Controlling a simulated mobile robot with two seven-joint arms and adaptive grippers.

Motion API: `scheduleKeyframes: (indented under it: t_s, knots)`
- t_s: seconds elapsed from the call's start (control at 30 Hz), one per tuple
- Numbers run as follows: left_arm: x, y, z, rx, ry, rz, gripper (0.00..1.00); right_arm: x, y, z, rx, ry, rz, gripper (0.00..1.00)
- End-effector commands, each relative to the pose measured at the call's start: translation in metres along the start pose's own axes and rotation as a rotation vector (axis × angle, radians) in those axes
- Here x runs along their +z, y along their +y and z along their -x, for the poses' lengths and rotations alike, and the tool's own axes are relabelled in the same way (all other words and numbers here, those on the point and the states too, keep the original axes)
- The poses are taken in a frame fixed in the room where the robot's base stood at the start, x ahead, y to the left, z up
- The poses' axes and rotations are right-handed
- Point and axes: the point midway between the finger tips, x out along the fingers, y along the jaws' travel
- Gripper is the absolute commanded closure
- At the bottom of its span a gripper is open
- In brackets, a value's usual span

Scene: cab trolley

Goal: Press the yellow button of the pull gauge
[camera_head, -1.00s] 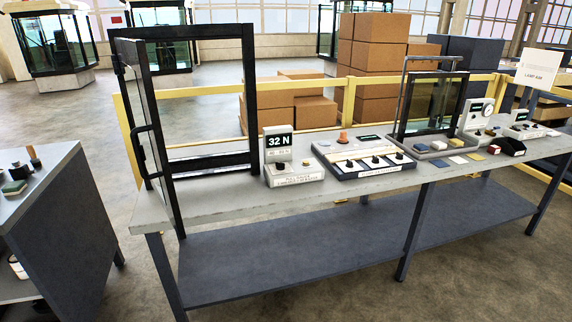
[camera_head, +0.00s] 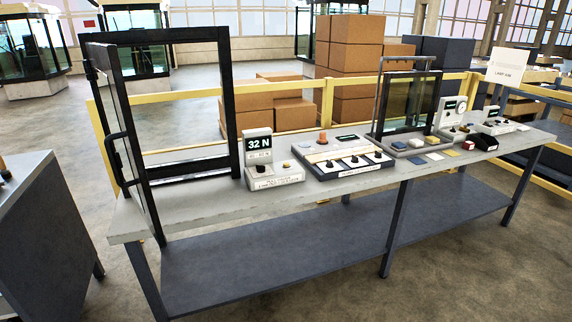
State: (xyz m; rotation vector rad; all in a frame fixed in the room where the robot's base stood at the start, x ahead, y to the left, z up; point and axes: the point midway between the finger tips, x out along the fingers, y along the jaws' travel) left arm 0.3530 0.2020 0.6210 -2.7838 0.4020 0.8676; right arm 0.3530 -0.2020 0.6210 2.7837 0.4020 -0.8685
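The pull gauge (camera_head: 262,180) stands on the grey bench, just right of the black door frame. Neither of my grippers is in view.
A black-framed door (camera_head: 167,110) stands open at the bench's left end. A control panel with several knobs (camera_head: 345,165) sits right of the gauge. Farther right are a glass pane (camera_head: 410,104) and more gauges. A grey cabinet (camera_head: 40,235) stands at the left. The bench front edge is clear.

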Motion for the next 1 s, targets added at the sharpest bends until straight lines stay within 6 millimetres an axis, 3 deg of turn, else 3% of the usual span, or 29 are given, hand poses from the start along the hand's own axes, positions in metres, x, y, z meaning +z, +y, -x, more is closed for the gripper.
scheduleKeyframes:
  t_s: [0.03,0.07,0.1,1.0]
  knots:
    - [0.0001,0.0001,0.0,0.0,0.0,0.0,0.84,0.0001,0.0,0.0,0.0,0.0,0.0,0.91]
    - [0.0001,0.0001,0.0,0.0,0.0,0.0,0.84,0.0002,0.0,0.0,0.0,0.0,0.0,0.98]
    - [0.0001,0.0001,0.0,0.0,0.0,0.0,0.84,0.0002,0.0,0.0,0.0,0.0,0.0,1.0]
    - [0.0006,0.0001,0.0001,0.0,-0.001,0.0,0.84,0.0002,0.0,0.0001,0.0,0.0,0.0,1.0]
